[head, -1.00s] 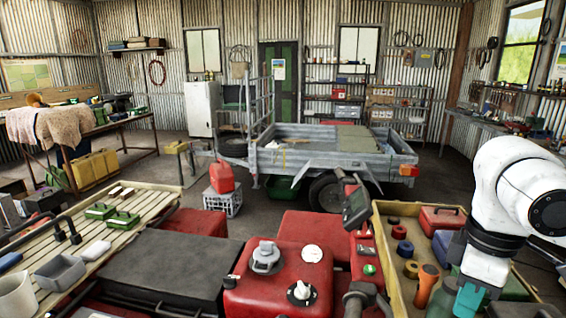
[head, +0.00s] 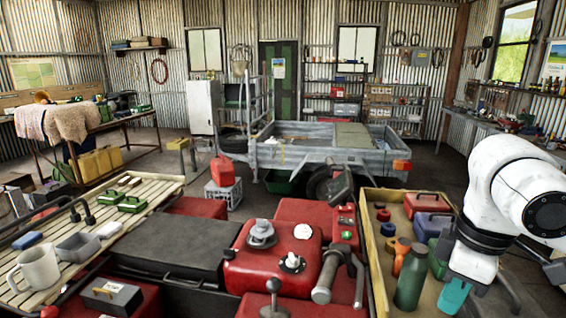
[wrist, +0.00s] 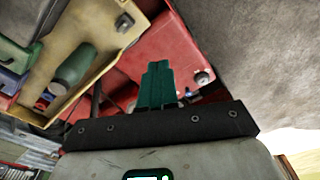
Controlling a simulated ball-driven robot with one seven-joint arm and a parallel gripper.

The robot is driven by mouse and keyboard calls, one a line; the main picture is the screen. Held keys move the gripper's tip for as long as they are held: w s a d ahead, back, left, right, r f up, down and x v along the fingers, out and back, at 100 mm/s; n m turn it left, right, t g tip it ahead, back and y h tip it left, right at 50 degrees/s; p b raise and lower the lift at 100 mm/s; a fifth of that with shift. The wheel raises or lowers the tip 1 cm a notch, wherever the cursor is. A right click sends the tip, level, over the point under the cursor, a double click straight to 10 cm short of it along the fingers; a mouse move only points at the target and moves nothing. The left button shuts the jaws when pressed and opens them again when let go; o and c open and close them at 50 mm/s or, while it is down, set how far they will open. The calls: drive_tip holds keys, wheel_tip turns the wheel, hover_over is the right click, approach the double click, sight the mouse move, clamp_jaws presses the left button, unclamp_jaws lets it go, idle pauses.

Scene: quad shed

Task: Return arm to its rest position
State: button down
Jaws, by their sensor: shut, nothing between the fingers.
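My white arm (head: 510,190) is at the right edge of the head view, bent so that its end points down. My gripper (head: 453,294) has teal fingers and hangs at the right side of the wooden tray (head: 380,290). In the wrist view, the teal fingers (wrist: 157,84) are together with nothing between them. Past them in that view are the quad's red bodywork (wrist: 165,45) and the tray with the green bottle (wrist: 72,66). Whether the fingers touch the tray cannot be told.
The tray holds a dark green bottle (head: 410,275), a red toolbox (head: 428,204) and several small items. The quad's red tank (head: 270,260) is in front. A slatted rack (head: 65,262) with a mug (head: 38,266) is left.

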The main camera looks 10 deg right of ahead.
drive_tip(key=w+a+t+y+b, duration=0.1)
drive_tip(key=w+a+t+y, duration=0.1)
drive_tip(key=w+a+y, duration=0.3)
drive_tip(key=w+a+t, duration=0.3)
drive_tip(key=a, duration=0.4)
wheel_tip(320, 180, down, 12)
drive_tip(key=s+a+r+m+t+b, duration=0.1)
drive_tip(key=a+m, duration=0.2)
drive_tip(key=m, duration=0.1)
drive_tip(key=s+d+f+m+g+h+b, duration=0.1)
drive_tip(key=s+f+m, duration=0.1)
drive_tip(key=s+f, duration=0.45)
drive_tip(key=s+d+f+m+g, duration=0.1)
drive_tip(key=s+f, duration=0.3)
drive_tip(key=f, duration=0.6)
drive_tip(key=s+d+f+g+h, duration=0.1)
drive_tip(key=s+d+f, duration=0.3)
drive_tip(key=s, duration=0.5)
drive_tip(key=s+d+f+m+g+h+b, duration=0.1)
drive_tip(key=s+d+f+g+h, duration=0.1)
drive_tip(key=s+f, duration=0.4)
drive_tip(key=s+d+h, duration=0.1)
drive_tip(key=s+d, duration=0.1)
drive_tip(key=shift+s+m+g+h, duration=0.3)
drive_tip(key=shift+s, duration=0.1)
drive_tip(key=shift+f, duration=0.1)
